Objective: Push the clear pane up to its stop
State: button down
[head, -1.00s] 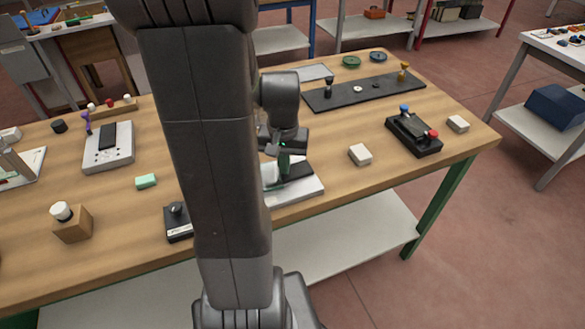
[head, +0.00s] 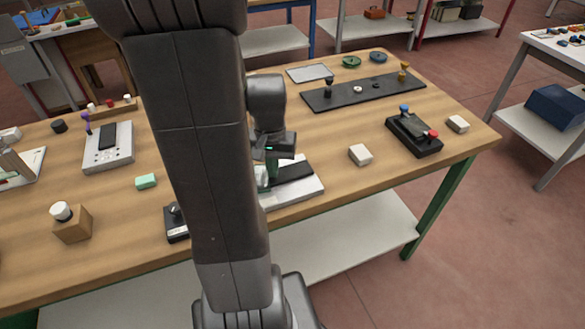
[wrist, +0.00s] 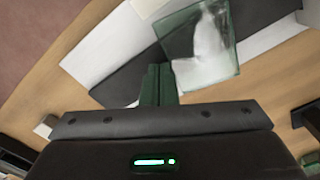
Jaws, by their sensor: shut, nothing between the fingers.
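The clear pane (wrist: 203,48) shows in the wrist view as a square of glass with greenish edges. It lies over a dark strip (wrist: 118,82) on a pale fixture (wrist: 95,50). In the head view the fixture (head: 308,190) sits near the table's front edge with its dark strip on top. My gripper (wrist: 160,70) is shut and empty, its fingertips low beside the pane's left edge in the wrist view. I cannot tell whether they touch it. In the head view my gripper (head: 270,170) is over the fixture's left part. My arm hides part of the fixture, and I cannot make out the stop.
A white block (head: 360,155) lies right of the fixture. A black box with blue and red knobs (head: 414,136) stands farther right. A long black board (head: 365,91) lies behind. A small dark device (head: 177,224) is to the left. Bare table lies between them.

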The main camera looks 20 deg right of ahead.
jog(key=shift+s+a, duration=0.2)
jog(key=shift+a, duration=2.65)
jog(key=shift+r, duration=0.1)
jog(key=shift+d+r+p, duration=0.25)
jog(key=shift+r+p, duration=0.85)
jog(key=shift+r, duration=0.15)
jog(key=shift+d+r+p, duration=0.25)
jog(key=shift+r+p, duration=0.85)
jog(key=shift+r, duration=0.15)
jog(key=shift+w, duration=0.1)
